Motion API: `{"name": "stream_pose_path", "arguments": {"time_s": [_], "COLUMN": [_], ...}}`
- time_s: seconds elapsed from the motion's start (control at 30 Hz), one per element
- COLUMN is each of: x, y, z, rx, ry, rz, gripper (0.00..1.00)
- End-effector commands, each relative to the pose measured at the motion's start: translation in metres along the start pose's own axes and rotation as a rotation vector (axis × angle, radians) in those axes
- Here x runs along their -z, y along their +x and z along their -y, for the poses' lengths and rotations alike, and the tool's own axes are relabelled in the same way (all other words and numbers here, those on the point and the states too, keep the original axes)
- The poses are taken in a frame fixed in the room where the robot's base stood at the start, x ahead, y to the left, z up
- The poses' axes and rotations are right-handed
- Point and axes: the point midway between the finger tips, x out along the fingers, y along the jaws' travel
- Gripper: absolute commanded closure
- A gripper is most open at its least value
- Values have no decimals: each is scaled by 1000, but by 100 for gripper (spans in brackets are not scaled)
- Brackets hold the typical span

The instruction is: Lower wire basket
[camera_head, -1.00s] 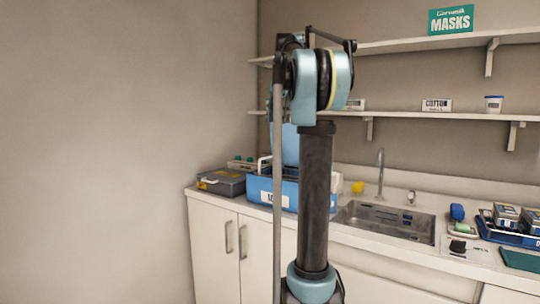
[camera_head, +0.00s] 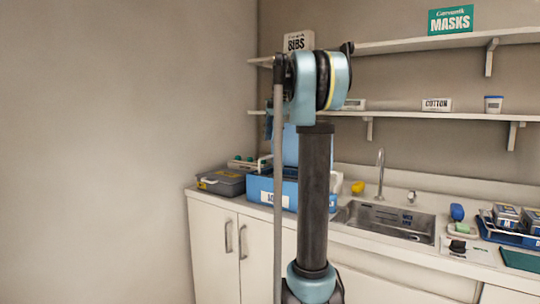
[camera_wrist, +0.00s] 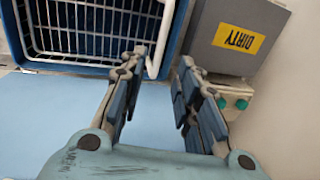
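The wire basket (camera_wrist: 95,25), a white grid, sits inside the blue bin (camera_wrist: 12,35) at the upper left of the wrist view. Its white handle (camera_wrist: 164,38) stands up at the basket's right side, near my fingertips. My gripper (camera_wrist: 164,62) is open, with the handle's end seen between or just beyond the fingertips; I cannot tell if it touches. In the head view the blue bin (camera_head: 261,187) stands on the counter left of the sink, partly behind my arm. My gripper and the basket's inside are hidden there.
A grey box labelled DIRTY (camera_wrist: 240,35) is beside the bin, also seen in the head view (camera_head: 222,183). Green-ended items (camera_wrist: 233,104) lie near it. A pale blue panel (camera_wrist: 55,120) lies below the basket in the wrist view. The sink (camera_head: 390,220) is to the right.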

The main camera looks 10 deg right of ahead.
Motion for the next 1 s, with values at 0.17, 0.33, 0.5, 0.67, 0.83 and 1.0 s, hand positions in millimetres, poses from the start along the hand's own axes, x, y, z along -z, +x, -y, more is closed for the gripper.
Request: {"name": "stream_pose_path", "arguments": {"time_s": [0.17, 0.33, 0.5, 0.67, 0.83, 1.0], "x": [0, 0, 0, 0, 0, 0], "y": [32, 56, 70, 74, 74, 74], "z": [0, 0, 0, 0, 0, 0], "rx": [0, 0, 0, 0, 0, 0], "ry": [-1, -1, 0, 0, 0, 0], "rz": [0, 0, 0, 0, 0, 0], "gripper": [70, 70, 70, 70, 70, 97]}}
